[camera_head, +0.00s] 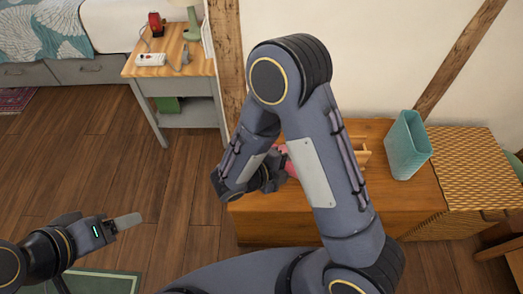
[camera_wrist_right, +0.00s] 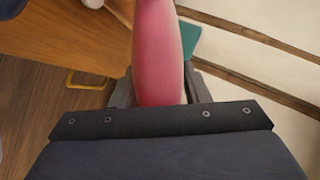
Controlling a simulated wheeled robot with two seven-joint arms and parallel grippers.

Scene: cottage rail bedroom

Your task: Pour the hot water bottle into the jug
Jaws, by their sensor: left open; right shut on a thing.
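The pink hot water bottle (camera_wrist_right: 158,50) fills the upper middle of the right wrist view. My right gripper (camera_wrist_right: 160,98) is shut on its near end. In the head view only a small pink part of it (camera_head: 290,168) shows, as my bent right arm covers the rest. My right gripper there (camera_head: 268,180) is over the left end of the wooden chest. My left gripper (camera_head: 122,222) is open and empty over the floor at lower left. I cannot make out a jug; a white piece at the wrist view's top left (camera_wrist_right: 90,3) is cut off.
A small wooden item (camera_head: 362,153) is partly hidden by my arm. A side table (camera_head: 190,62) and bed (camera_head: 80,40) are at back left; the floor between is clear.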

